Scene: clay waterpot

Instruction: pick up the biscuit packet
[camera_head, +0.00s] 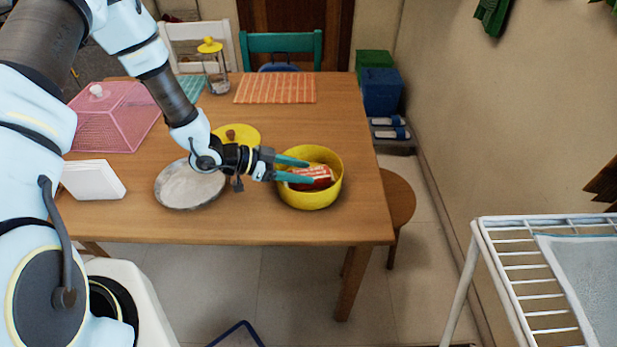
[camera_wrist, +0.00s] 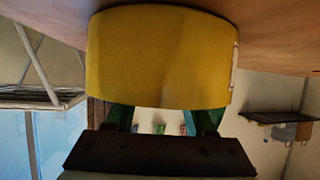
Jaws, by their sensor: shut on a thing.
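The biscuit packet (camera_head: 318,175) is red with pale markings. In the head view it sits within the mouth of a yellow bowl (camera_head: 312,200) near the table's right end. My gripper (camera_head: 309,171) reaches over the bowl's left rim, its two teal fingers shut on the packet from either side. I cannot tell whether the packet still touches the bowl's inside. In the wrist view the yellow bowl's wall (camera_wrist: 160,58) fills the upper middle. It hides the fingertips and the packet there.
A metal plate (camera_head: 190,187) and a yellow lid (camera_head: 243,135) lie left of the bowl. A pink mesh cover (camera_head: 108,125), white napkin holder (camera_head: 93,180), glass jar (camera_head: 216,78) and orange placemat (camera_head: 275,88) are also on the table (camera_head: 240,228). A white rack (camera_head: 520,275) stands right.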

